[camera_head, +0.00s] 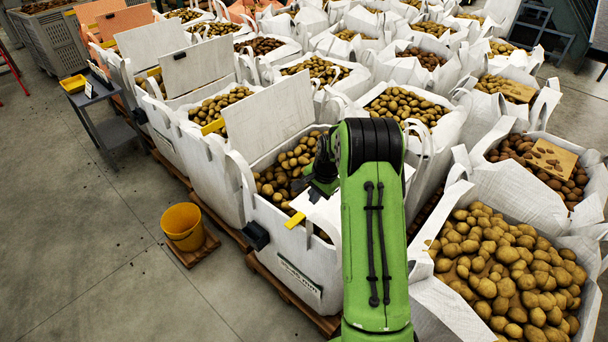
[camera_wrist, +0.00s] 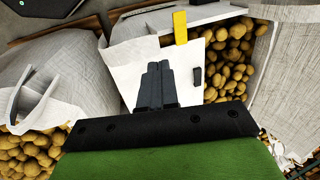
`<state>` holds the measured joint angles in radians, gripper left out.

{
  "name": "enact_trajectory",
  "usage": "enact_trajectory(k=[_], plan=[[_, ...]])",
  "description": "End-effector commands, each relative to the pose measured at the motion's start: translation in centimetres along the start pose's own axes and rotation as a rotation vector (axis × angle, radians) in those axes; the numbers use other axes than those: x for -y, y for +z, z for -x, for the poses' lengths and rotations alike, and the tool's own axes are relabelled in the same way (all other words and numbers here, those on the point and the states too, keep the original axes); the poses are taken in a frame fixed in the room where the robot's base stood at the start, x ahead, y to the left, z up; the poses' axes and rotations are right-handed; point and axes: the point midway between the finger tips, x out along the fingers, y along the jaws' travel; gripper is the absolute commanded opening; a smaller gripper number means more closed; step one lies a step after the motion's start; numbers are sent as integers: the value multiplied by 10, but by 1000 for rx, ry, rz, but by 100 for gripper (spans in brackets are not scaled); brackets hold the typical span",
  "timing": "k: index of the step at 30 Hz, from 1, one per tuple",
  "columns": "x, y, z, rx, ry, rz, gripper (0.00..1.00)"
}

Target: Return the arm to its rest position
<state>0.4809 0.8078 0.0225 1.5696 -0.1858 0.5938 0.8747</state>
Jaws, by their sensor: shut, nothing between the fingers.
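My green arm rises from the bottom of the head view and bends at a black joint. Its wrist end hangs over the front bulk bag of potatoes (camera_head: 295,252). The fingers are hidden or too small to make out there. In the wrist view my gripper (camera_wrist: 158,68) is shut, its two dark fingers side by side with nothing between them. Behind the fingers is a white panel (camera_wrist: 124,67) with a yellow tab (camera_wrist: 180,28) at its top edge. A small dark block (camera_wrist: 197,77) shows to the right of the fingers.
Bulk bags of potatoes, such as the bag at right (camera_head: 440,300), stand close around the arm. A raised white board (camera_head: 268,118) stands behind the wrist. A yellow bucket (camera_head: 183,226) and a grey side table (camera_head: 112,131) are at left. The floor at lower left is clear.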

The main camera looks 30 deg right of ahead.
Motion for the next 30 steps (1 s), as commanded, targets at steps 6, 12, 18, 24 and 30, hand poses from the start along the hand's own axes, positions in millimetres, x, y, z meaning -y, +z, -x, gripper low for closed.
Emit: enact_trajectory(k=[6,12,18,24,30], plan=[[54,0,36,-2,-4,3,0],[84,0,53,-1,-1,1,0],[89,0,56,0,1,-1,0],[92,22,91,-23,-10,96,0],[63,102,192,-99,-27,429,0]])
